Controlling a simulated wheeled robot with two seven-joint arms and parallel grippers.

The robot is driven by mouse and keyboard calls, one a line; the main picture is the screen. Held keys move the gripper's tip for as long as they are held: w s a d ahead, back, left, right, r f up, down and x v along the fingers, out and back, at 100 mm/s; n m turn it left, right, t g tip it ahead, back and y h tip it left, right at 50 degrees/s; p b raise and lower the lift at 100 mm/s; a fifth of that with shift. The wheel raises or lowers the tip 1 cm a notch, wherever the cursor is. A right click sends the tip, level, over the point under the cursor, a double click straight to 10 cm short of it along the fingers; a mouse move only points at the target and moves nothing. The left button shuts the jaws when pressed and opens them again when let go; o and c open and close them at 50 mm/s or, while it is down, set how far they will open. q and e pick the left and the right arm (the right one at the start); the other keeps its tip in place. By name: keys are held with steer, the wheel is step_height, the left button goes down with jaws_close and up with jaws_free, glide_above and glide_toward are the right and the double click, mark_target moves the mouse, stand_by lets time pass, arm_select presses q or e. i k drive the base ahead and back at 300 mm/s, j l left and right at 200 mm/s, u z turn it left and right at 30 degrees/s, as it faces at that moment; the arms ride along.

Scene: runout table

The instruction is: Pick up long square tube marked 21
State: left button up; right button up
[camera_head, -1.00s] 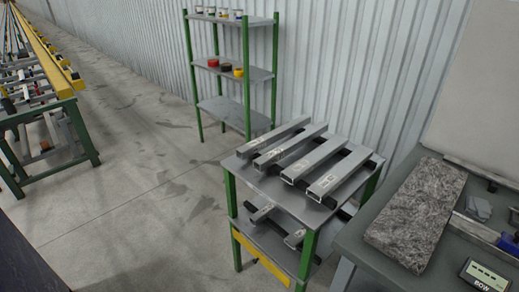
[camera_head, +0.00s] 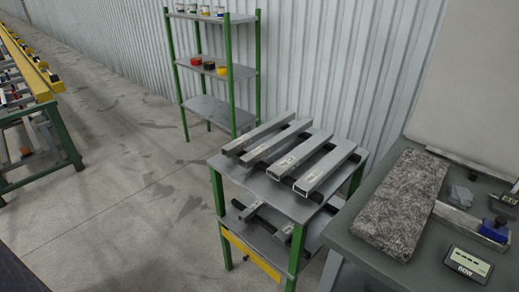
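Several long square tubes lie side by side on the top shelf of a green-legged table (camera_head: 233,169). From left to right they include a first tube (camera_head: 262,131), a second tube (camera_head: 280,143), a third tube (camera_head: 302,155) and a fourth tube (camera_head: 330,169). They rest across black supports, with open ends facing the front left. Small pale labels show near their front ends, but the markings are too small to read, so I cannot tell which is 21. More tubes lie on the lower shelf, partly hidden. Neither of my grippers is in view.
A grey workbench (camera_head: 345,232) stands at the right with a rough grey slab (camera_head: 403,205), a display box (camera_head: 468,263) and a blue tool (camera_head: 494,231). A green shelf rack (camera_head: 215,112) stands by the corrugated wall. Open floor (camera_head: 130,200) lies at the left.

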mark_target(229, 150)
steer(key=i+j+z, duration=0.1)
steer(key=i+j, duration=0.15)
steer(key=i+j+z, duration=0.15)
steer(key=j, duration=0.2)
steer(key=i+j+z, duration=0.1)
steer(key=i+j, duration=0.15)
steer(key=i+j+z, duration=0.15)
steer(key=j, duration=0.3)
steer(key=i, duration=0.05)
